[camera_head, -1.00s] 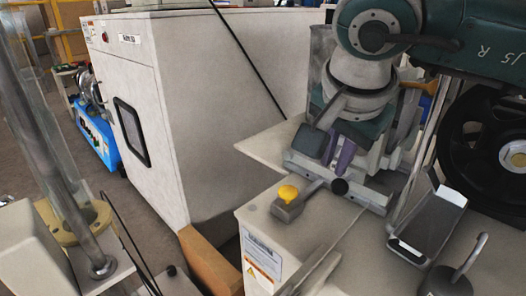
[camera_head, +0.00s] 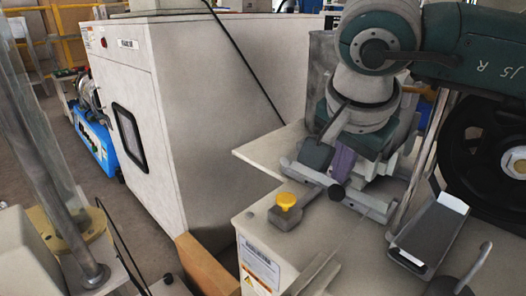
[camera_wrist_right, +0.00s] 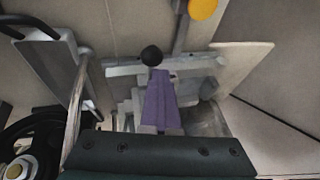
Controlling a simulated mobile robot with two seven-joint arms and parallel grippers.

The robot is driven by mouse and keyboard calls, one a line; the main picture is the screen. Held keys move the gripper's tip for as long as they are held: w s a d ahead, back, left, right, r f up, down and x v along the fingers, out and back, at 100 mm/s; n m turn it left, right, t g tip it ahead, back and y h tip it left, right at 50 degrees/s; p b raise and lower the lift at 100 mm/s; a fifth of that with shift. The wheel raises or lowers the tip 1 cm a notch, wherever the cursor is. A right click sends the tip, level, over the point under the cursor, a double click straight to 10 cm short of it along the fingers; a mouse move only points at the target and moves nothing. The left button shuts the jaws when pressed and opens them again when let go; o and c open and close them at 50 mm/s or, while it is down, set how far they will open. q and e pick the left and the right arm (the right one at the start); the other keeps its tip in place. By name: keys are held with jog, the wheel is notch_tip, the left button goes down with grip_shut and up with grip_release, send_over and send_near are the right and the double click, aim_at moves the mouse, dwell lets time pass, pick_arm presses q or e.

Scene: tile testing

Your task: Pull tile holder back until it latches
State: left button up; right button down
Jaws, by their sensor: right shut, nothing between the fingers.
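The tile holder (camera_head: 372,206) appears to be the grey metal slide with a crosswise bar, on top of the pale machine in the head view. A black ball knob (camera_head: 337,193) sits at its front; the right wrist view also shows the bar (camera_wrist_right: 195,63) and the knob (camera_wrist_right: 151,55). My right gripper (camera_head: 342,160) has purple fingers, shut and empty, pointing down just behind the knob. In the right wrist view its fingertips (camera_wrist_right: 158,78) lie right by the knob and bar; I cannot tell whether they touch. My left gripper is not in view.
A yellow knob (camera_head: 286,200) on a grey clamp stands just left of the holder. A grey tilted tray (camera_head: 428,232) and a black wheel (camera_head: 490,140) are at the right. A large white cabinet (camera_head: 215,110) stands behind left.

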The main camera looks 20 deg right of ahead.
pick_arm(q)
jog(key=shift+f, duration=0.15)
pick_arm(e)
jog(key=shift+s+d+f+g, duration=0.15)
jog(key=shift+s+f, duration=0.2)
jog(key=shift+f, duration=0.15)
jog(key=shift+s+d+f+g, duration=0.15)
jog(key=shift+s+f, duration=0.2)
jog(key=shift+f, duration=0.15)
jog(key=c, duration=1.3)
grip_release()
jog(key=shift+w, duration=0.1)
jog(key=o, duration=0.3)
jog(key=shift+s+d, duration=0.2)
jog(key=shift+s, duration=0.1)
jog(key=shift+o, duration=1.2)
jog(key=shift+r, duration=0.1)
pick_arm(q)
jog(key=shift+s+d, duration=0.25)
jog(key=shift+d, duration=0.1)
pick_arm(e)
jog(key=shift+a, duration=0.1)
jog(key=shift+w+r, duration=0.1)
jog(key=shift+r, duration=0.05)
